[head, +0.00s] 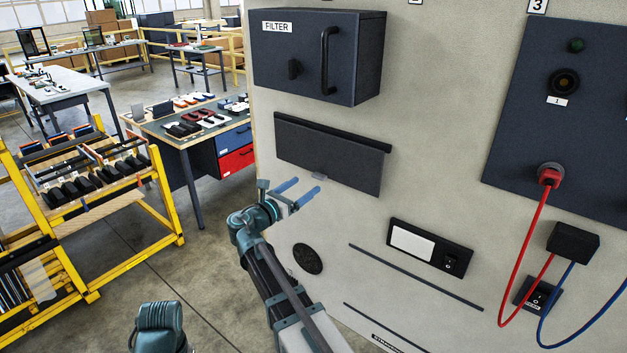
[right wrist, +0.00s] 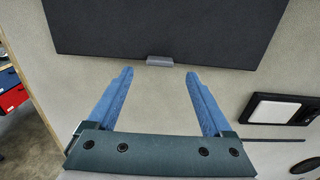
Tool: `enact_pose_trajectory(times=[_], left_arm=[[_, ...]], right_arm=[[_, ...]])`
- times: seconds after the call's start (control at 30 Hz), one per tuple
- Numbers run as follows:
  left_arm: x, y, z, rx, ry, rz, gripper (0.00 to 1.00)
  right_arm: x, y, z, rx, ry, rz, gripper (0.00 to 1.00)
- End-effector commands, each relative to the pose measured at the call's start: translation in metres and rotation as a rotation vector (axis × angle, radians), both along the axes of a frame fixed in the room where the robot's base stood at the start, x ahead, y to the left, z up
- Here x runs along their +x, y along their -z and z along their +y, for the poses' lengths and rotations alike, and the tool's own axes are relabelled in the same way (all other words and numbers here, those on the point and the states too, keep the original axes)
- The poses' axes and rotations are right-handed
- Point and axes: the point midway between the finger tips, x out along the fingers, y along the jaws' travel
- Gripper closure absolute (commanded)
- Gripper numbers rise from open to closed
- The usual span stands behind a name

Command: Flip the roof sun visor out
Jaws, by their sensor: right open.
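The roof sun visor is the dark flat panel (head: 330,158) under the filter box. It hangs flat along the beige wall from a thin black bar at its top edge. A small grey tab (head: 318,176) sits at the middle of its lower edge. The panel (right wrist: 165,28) and tab (right wrist: 160,61) also show in the right wrist view. My right gripper (head: 306,190) is open and empty, with its blue fingertips just below the visor's lower edge. In the right wrist view my right gripper (right wrist: 160,73) has the tab between and slightly beyond its tips; I see no contact. My left gripper is not in view.
A filter box (head: 318,58) with a handle juts out above the visor. A switch plate (head: 430,246) and a dark strip (head: 415,277) lie below right. Red and blue cables (head: 533,240) hang further right. A workbench (head: 190,125) and yellow rack (head: 90,200) stand left.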

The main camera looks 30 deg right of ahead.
Motion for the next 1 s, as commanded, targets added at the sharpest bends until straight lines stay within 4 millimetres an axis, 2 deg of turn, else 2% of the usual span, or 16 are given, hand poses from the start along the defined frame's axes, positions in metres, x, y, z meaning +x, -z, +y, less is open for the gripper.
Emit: enact_pose_trajectory(times=[0.1, 0.3, 0.5, 0.77, 1.0], left_arm=[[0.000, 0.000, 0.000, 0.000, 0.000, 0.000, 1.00], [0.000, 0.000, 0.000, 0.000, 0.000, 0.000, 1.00], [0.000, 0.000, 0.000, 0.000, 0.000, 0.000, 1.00], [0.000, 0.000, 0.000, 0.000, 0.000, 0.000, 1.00], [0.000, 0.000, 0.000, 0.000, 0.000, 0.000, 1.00]], right_arm=[[0.010, 0.000, -0.022, 0.000, 0.003, 0.000, 0.15], [0.018, 0.000, -0.043, 0.000, 0.002, -0.001, 0.15], [0.021, 0.000, -0.051, 0.001, 0.000, -0.001, 0.15], [0.021, 0.000, -0.052, 0.001, 0.000, -0.001, 0.15], [0.021, 0.000, -0.052, 0.001, 0.000, -0.001, 0.56]])
